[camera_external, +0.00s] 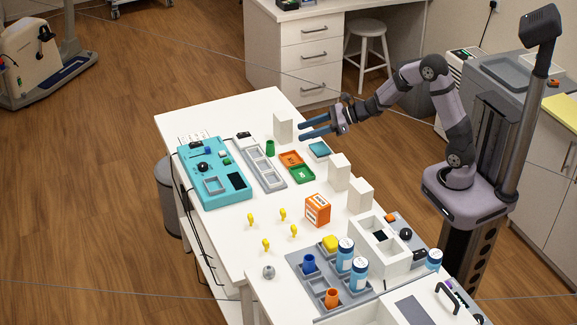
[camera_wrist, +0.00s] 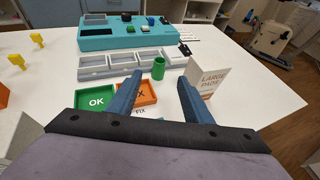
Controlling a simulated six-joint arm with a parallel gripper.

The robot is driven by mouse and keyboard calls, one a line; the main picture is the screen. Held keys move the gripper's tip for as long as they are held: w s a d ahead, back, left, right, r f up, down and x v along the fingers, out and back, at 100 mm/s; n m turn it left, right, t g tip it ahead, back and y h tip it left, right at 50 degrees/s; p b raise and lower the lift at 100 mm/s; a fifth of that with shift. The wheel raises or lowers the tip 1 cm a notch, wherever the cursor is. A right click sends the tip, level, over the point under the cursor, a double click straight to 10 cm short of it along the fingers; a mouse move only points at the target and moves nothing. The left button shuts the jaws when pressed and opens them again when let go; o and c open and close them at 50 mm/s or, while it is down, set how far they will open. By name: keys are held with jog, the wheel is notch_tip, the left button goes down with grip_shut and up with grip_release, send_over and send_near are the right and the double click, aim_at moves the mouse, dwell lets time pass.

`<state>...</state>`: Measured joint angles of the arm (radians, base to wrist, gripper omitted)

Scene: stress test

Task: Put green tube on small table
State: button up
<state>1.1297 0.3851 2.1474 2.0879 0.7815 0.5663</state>
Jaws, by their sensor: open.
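The green tube (camera_external: 270,148) stands upright on the white table (camera_external: 235,240), between a grey tray and a white box. In the wrist view the green tube (camera_wrist: 158,69) appears ahead of and between my fingertips, not touching them. My gripper (camera_external: 302,131) is open and empty, with its blue fingers above the table, to the right of the tube in the external view. My fingers also show in the wrist view (camera_wrist: 159,80). I cannot tell which surface is the small table.
A white "LARGE PADS" box (camera_wrist: 208,80) stands close beside my right finger in the wrist view. Green OK (camera_external: 301,174) and orange FIX (camera_external: 291,159) trays lie near the tube. A grey compartment tray (camera_external: 264,168) and teal console (camera_external: 214,185) are beyond. Yellow pegs (camera_external: 283,214) stand farther forward.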

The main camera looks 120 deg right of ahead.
dwell(0.3)
notch_tip(320, 180, up, 11)
jog(key=w+d+f+n+g+h+p, duration=0.1)
jog(key=w+f+n+g+h, duration=0.2)
jog(key=w+f+n+g, duration=0.7)
jog(key=a+r+n+h, duration=0.55)
jog(key=r+n, duration=0.45)
jog(key=n, duration=0.4)
jog(key=shift+n+h, duration=0.25)
jog(key=shift+n, duration=0.15)
notch_tip(320, 180, down, 12)
jog(key=shift+d+f+p, duration=0.1)
jog(key=shift+f+p, duration=0.1)
jog(key=shift+p, duration=0.2)
jog(key=shift+f, duration=0.45)
